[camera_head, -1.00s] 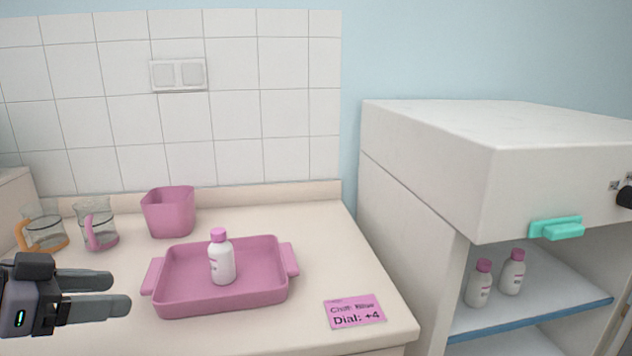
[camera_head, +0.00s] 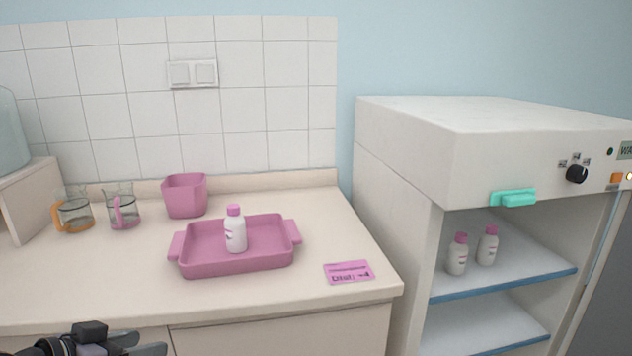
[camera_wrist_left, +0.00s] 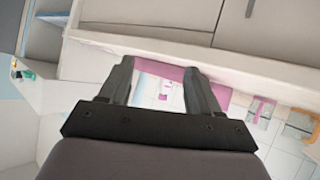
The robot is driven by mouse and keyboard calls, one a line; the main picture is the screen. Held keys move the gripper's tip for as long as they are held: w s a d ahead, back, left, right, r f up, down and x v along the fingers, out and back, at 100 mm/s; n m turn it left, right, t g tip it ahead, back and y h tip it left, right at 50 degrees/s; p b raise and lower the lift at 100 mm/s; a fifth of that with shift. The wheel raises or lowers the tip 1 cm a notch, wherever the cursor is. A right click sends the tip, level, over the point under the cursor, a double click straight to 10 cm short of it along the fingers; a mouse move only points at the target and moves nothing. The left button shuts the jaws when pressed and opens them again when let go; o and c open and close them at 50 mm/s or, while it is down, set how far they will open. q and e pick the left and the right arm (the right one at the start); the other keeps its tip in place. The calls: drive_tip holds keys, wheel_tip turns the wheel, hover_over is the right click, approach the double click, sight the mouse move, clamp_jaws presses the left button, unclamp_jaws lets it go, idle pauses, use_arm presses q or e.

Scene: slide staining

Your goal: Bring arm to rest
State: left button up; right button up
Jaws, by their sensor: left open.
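My left gripper (camera_head: 140,345) is at the bottom left of the head view, low in front of the counter's front edge and partly cut off by the frame. It is open, and in the left wrist view (camera_wrist_left: 158,85) nothing is held between its two fingers. A white bottle with a pink cap (camera_head: 236,232) stands upright in the pink tray (camera_head: 215,265) on the counter, well apart from the gripper. My right gripper is not in view.
The counter (camera_head: 110,290) also bears two glass beakers (camera_head: 75,212) (camera_head: 122,210), a pink bin (camera_head: 186,196) and a pink label card (camera_head: 349,272). A white cabinet (camera_head: 395,160) stands at the right, with two bottles (camera_head: 457,256) (camera_head: 487,246) on its upper shelf.

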use_arm(q)
drive_tip(key=s+d+f+n+y, duration=0.1)
drive_tip(key=s+f, duration=0.2)
drive_tip(key=f, duration=0.4)
drive_tip(key=s+d+f+n+y, duration=0.1)
drive_tip(key=s+d+f, duration=0.1)
drive_tip(key=f, duration=0.6)
drive_tip(key=s+d+f+m+p, duration=0.1)
drive_tip(key=s+d+f, duration=0.6)
drive_tip(key=s, duration=0.4)
drive_tip(key=shift+s+d+f+y, duration=0.15)
drive_tip(key=shift+f+y, duration=0.25)
drive_tip(key=shift+f, duration=0.3)
drive_tip(key=c, duration=0.4)
drive_tip(key=shift+d, duration=0.15)
